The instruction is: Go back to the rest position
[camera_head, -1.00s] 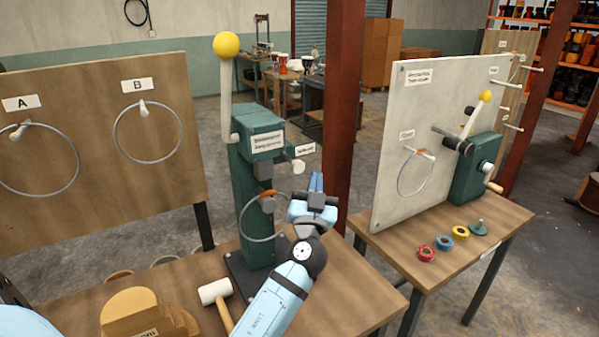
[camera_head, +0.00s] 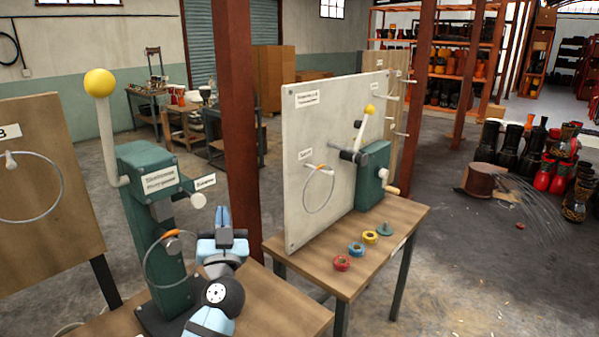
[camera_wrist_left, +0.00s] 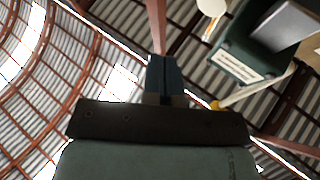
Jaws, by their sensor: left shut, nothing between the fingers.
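My left gripper (camera_head: 224,222) points up at the right side of the green press (camera_head: 160,200) in the head view. It is shut and empty. In the left wrist view its two fingers (camera_wrist_left: 165,75) are together, with the roof behind them. The press has a white lever with a yellow ball (camera_head: 100,83) on top. A metal ring with an orange part (camera_head: 171,233) hangs at the press's front, left of my gripper; I cannot tell whether they touch. The press's label (camera_wrist_left: 248,66) shows at the upper right of the wrist view. My right gripper is not in view.
A second table (camera_head: 345,237) stands to the right with a white panel (camera_head: 302,160), a green machine (camera_head: 373,170) and small coloured rings (camera_head: 356,248). A red-brown post (camera_head: 236,120) rises between the tables. Open floor (camera_head: 470,260) lies at the right, with drums (camera_head: 520,150) farther back.

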